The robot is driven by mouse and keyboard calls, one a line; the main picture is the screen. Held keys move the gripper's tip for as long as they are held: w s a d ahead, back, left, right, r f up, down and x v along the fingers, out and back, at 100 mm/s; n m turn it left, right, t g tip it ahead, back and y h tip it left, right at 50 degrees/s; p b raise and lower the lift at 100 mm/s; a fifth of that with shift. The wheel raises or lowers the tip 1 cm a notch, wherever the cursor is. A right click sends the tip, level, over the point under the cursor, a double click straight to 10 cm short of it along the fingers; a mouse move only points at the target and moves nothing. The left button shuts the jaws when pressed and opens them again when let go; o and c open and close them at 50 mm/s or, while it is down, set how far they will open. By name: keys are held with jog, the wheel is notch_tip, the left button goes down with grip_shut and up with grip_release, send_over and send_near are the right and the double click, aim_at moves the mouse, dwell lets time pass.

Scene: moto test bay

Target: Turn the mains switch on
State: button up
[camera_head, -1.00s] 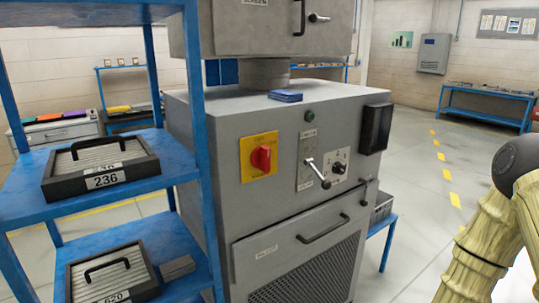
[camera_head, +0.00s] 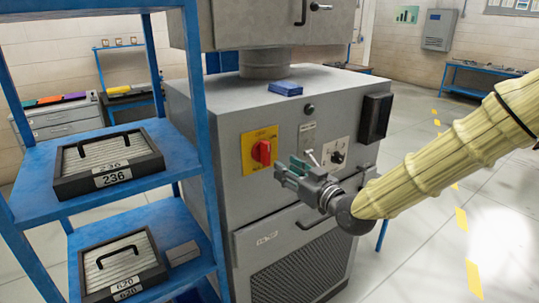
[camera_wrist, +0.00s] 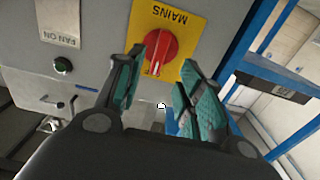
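The mains switch (camera_head: 262,152) is a red rotary knob on a yellow plate (camera_head: 248,140), on the front of the grey machine. In the wrist view the red knob (camera_wrist: 159,52) sits just beyond my fingertips, below the word MAINS on the plate (camera_wrist: 183,22). A pale mark shows on the knob; its exact setting is hard to read. My gripper (camera_head: 284,170) has green finger pads and is in front of the panel, a little right of and below the knob. In the wrist view my gripper (camera_wrist: 160,75) is open, its fingers apart with nothing between them.
A lever (camera_head: 312,158) and a black selector knob (camera_head: 337,157) sit right of the switch. A black box (camera_head: 376,118) sticks out at the panel's right. A blue shelf (camera_head: 30,168) with trays stands close on the left. A drawer handle (camera_head: 322,218) is below.

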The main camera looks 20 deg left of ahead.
aim_at(269, 157)
jog(key=p+x, duration=0.3)
jog(key=x, duration=0.6)
jog(key=shift+w+a, duration=0.15)
jog(key=shift+a, duration=0.05)
jog(key=shift+f, duration=0.1)
grip_shut()
